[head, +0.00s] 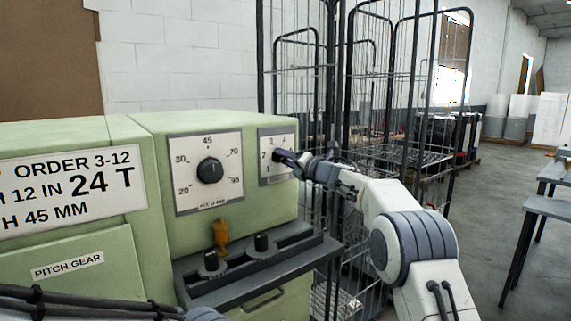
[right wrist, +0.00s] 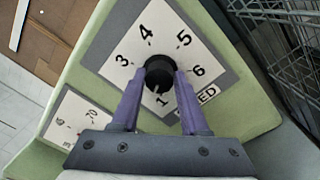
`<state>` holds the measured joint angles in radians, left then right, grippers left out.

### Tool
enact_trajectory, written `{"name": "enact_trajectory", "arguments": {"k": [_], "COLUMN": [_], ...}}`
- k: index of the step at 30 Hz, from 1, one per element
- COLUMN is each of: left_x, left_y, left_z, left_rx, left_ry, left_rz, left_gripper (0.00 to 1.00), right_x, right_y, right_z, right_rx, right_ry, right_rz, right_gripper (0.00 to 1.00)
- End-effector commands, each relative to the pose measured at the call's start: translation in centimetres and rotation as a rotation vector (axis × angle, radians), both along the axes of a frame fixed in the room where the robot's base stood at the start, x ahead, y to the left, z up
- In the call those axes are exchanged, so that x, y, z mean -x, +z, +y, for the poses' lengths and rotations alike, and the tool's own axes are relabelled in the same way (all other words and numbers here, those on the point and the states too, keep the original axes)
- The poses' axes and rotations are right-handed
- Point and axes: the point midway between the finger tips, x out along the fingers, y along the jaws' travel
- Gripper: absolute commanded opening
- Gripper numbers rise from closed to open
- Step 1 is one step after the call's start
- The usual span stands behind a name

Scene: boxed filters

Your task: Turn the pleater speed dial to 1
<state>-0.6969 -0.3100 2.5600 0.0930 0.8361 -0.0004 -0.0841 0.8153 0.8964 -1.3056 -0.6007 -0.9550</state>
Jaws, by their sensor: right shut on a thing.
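The speed dial is a black knob (right wrist: 160,73) on a white scale plate (right wrist: 135,48) numbered 1 to 6, with the 2 hidden in the right wrist view. My right gripper (right wrist: 160,80) is shut on this knob, one purple finger on each side. The 1 shows between the fingers, just below the knob. A small pale mark seems to show on the knob's side facing the 1, but the fingers crowd it. In the head view, my right gripper (head: 290,158) reaches the small plate (head: 279,140) from the right and covers the knob. My left gripper is out of view.
A larger dial (head: 210,171), marked about 20 to 95, sits left on the green machine (head: 150,210). Below are an orange knob (head: 221,236) and a dark ledge (head: 255,262) with two black knobs. Wire cages (head: 345,90) stand behind my right arm.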

Motion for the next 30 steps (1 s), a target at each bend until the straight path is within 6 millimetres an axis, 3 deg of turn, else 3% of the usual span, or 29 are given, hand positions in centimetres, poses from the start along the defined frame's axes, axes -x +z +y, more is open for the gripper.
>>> {"name": "enact_trajectory", "arguments": {"k": [15,30], "left_x": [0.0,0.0], "left_y": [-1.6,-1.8], "left_z": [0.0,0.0], "left_rx": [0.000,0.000], "left_ry": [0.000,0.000], "left_rz": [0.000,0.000], "left_gripper": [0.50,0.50], "right_x": [0.0,0.0], "right_y": [0.4,0.4], "right_z": [0.0,0.0], "right_rx": [0.297,0.371], "right_ry": [-0.003,-0.004], "right_rz": [-0.224,-0.277], "right_gripper": [0.00,0.00]}}
